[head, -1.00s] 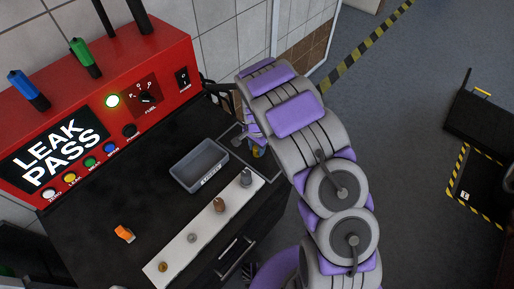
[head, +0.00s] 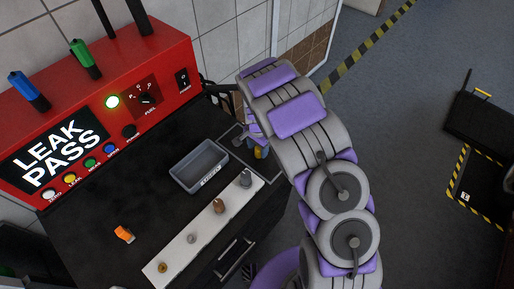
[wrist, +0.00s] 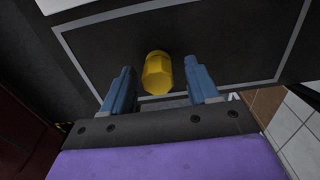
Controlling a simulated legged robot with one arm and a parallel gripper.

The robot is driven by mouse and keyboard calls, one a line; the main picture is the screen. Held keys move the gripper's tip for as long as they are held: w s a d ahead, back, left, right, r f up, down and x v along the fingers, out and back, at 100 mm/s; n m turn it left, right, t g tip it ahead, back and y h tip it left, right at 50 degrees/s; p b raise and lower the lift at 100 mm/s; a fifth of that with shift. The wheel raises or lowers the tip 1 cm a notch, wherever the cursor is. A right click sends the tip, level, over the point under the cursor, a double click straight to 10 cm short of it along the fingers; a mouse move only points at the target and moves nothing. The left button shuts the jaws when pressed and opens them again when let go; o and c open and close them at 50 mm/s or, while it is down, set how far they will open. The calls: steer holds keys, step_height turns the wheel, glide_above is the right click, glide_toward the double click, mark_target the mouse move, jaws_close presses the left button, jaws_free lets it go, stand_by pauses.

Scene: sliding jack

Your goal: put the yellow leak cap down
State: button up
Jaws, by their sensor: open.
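The yellow leak cap (wrist: 157,74) is on the dark worktop, inside a grey outlined rectangle (wrist: 222,12), in the wrist view. My gripper (wrist: 160,67) is open, with one blue finger on each side of the cap. Gaps show between the cap and both fingers. In the head view a small yellow part of the cap (head: 260,152) shows beside my arm at the worktop's right side. My arm hides much of that spot.
A grey bin (head: 199,165) stands left of the outlined area. A white strip (head: 205,227) with several small fittings runs along the front. An orange piece (head: 124,234) lies at the left.

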mark_target(258, 148)
step_height(258, 148, up, 11)
steer(key=p, duration=0.2)
steer(key=s+d+r+n, duration=0.1)
steer(key=s+d+r, duration=0.3)
steer(key=s+r, duration=0.3)
steer(key=s+d+r+n, duration=0.2)
steer(key=s+d+r, duration=0.2)
steer(key=s+r, duration=0.3)
steer(key=s+d+r+n+g, duration=0.1)
steer(key=s+r+n, duration=0.2)
steer(key=s, duration=0.9)
steer(key=s+d+r+n, duration=0.1)
steer(key=s+r+n, duration=0.2)
steer(key=s, duration=1)
steer(key=shift+r+g, duration=0.35)
steer(key=shift+g, duration=0.05)
steer(key=shift+w+a, duration=0.1)
